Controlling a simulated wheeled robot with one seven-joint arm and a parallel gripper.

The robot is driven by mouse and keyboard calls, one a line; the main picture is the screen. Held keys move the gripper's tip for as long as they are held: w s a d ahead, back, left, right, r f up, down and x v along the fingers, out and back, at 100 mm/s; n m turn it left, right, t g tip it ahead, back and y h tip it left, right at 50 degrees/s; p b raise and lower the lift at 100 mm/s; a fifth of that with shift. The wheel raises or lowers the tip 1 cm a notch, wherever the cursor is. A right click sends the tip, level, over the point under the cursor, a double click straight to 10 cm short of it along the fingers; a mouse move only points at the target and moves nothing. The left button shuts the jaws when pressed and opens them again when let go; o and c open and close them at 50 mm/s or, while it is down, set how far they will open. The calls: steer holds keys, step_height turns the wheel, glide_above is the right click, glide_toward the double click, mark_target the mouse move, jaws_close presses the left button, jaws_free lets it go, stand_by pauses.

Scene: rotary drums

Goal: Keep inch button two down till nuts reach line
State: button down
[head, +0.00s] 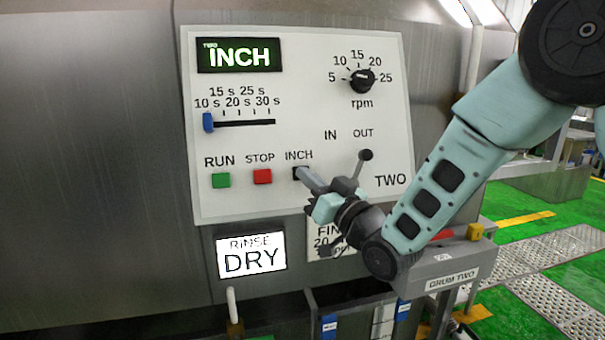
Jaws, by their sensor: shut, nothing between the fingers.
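The control panel (290,200) marked TWO is fixed to a large steel drum housing. The black INCH button (297,173) sits right of the red STOP button (262,176) and the green RUN button (221,180). My gripper (304,174) is shut, its fingertips at the INCH button and covering part of it. They look to be touching it, but how far it is pressed I cannot tell. No nuts and no line show in this view.
The IN/OUT lever (366,155) stands close above my gripper. The rpm knob (362,81) and a blue slider (208,122) are higher up. A lit sign (251,250) reads "RINSE DRY". A box marked DRUM TWO (452,278) is below my arm.

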steer(key=shift+s+d+r+b, duration=0.15)
steer(key=shift+s, duration=0.25)
steer(key=shift+s+d+r+b, duration=0.1)
steer(key=shift+s+r+b, duration=0.05)
steer(key=shift+s, duration=0.25)
steer(key=shift+s+d+r+b, duration=0.2)
steer(key=shift+s+r, duration=0.1)
steer(key=shift+s, duration=0.45)
steer(key=shift+s+d+r+b, duration=0.1)
steer(key=shift+s+d+r, duration=0.15)
steer(key=shift+s, duration=0.5)
steer(key=shift+s+d+r+b, duration=0.2)
steer(key=shift+s+r, duration=0.1)
steer(key=shift+s, duration=0.45)
